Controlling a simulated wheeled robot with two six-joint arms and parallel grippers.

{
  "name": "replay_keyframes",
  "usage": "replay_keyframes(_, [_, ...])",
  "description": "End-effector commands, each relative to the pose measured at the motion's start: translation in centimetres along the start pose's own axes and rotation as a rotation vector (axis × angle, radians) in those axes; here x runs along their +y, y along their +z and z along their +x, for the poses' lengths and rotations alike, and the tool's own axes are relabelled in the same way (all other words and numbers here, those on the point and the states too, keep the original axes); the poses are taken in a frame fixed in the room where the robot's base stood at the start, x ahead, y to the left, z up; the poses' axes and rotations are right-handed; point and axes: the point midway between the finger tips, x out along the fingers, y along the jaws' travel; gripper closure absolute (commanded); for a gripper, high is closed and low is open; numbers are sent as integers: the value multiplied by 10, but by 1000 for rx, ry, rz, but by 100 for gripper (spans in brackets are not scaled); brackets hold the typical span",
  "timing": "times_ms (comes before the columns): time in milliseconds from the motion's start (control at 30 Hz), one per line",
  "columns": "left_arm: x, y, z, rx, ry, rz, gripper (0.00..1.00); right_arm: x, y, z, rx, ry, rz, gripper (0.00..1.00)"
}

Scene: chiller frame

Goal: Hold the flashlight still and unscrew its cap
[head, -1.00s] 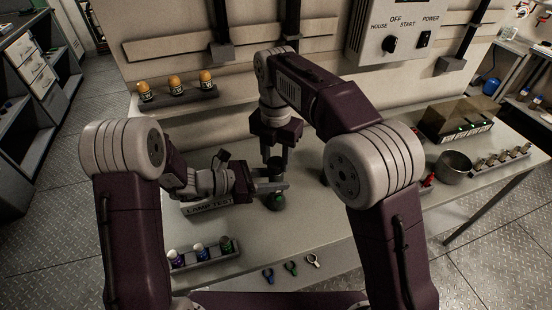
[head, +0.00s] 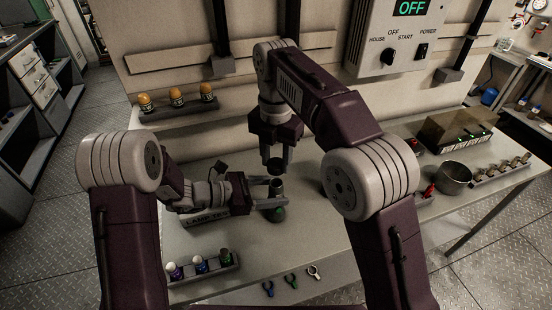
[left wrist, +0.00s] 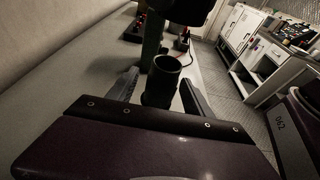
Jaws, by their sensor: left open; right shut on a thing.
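The dark flashlight body (head: 276,187) stands upright on the bench, its wider green-tinted end (head: 276,213) down. In the left wrist view the body (left wrist: 160,85) shows an open, hollow top. My left gripper (head: 264,191) is open, its fingers on either side of the body. In the left wrist view these fingers (left wrist: 160,94) stand apart from the tube. My right gripper (head: 275,160) points down above and is shut on the dark cap (head: 274,166). The cap (left wrist: 187,10) is clear of the body, with a gap between them. Fingers partly hide the body.
A lamp test block (head: 208,221) lies beside my left gripper. A rack of small bottles (head: 200,265) and several small clips (head: 291,281) are at the front. Yellow-capped items (head: 177,98) stand at the back. A metal bowl (head: 454,179) is at right. The panel display (head: 411,8) reads OFF.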

Motion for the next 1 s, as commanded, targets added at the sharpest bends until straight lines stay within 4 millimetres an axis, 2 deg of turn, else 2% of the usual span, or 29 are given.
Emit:
replay_keyframes(300, [2, 1, -71, -1, 8, 0, 41, 0, 0, -2, 0, 0, 0, 100])
replay_keyframes(433, [1, 0, -97, 0, 5, 0, 41, 0, 0, -3, 0, 0, 0, 100])
replay_keyframes(600, [0, 0, -112, 0, 1, 1, 41, 0, 0, -4, 0, 0, 0, 100])
replay_keyframes(767, [-4, 0, -113, 13, -12, 10, 41, -2, 2, -4, 0, 0, 5, 100])
replay_keyframes(867, [-28, -2, -108, 106, -97, 81, 41, -14, 14, 0, 3, -4, 36, 100])
replay_keyframes(967, [-72, -13, -112, 292, -271, 258, 41, -43, 34, 13, 4, -5, 98, 100])
replay_keyframes(1000, [-89, -20, -118, 379, -355, 359, 41, -59, 41, 21, 5, -5, 128, 100])
